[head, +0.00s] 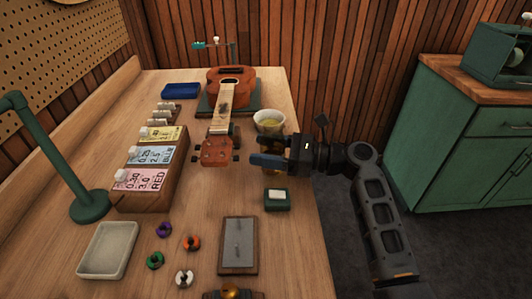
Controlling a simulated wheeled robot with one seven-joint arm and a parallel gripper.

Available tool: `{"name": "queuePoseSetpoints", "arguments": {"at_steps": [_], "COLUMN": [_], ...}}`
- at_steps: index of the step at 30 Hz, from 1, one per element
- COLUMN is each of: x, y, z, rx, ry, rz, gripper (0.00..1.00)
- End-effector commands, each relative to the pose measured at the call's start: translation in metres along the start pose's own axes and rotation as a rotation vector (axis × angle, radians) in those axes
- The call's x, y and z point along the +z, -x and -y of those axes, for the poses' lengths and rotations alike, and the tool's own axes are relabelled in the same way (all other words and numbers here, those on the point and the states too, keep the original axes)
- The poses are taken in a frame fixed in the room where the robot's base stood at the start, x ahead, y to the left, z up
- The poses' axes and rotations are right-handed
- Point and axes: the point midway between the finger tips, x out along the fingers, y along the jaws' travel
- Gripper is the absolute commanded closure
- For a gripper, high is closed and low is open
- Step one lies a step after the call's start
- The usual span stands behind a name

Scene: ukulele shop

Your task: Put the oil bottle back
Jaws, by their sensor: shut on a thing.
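My gripper (268,160) reaches in from the right over the workbench, its blue-tipped fingers shut on an amber bottle, which I take for the oil bottle (271,173). The fingers hide most of the bottle. Only small brown parts show above and below them, so I cannot tell whether its base touches the bench. It is just in front of a pale bowl (268,122) and behind a small green box with a white block (277,198). A dark wooden piece with a round golden top (231,293) is cut off at the bottom edge.
A ukulele (229,88) lies on a green mat, its headstock left of my gripper. Coloured string packs (150,158) stand in a wooden rack. A grey tray (108,250), several coloured rings (163,229) and a dark framed plate (238,246) lie at the front. A green lamp (88,205) stands left.

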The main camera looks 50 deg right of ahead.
Motion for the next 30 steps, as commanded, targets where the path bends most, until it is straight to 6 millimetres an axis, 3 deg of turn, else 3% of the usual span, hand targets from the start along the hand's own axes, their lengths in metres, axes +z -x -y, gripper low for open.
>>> {"name": "queuePoseSetpoints", "arguments": {"at_steps": [4, 16, 17, 24, 30], "x": [-0.013, -0.016, -0.016, -0.016, -0.016], "y": [0.0, 0.0, 0.0, 0.0, 0.0], "z": [0.0, 0.0, 0.0, 0.0, 0.0], "rx": [-0.001, 0.0, 0.0, 0.0, 0.0], "ry": [0.001, 0.001, 0.001, 0.001, 0.001], "rz": [0.0, 0.001, 0.0, 0.0, 0.0], "gripper": [0.72, 0.72, 0.32, 0.1, 0.1]}}
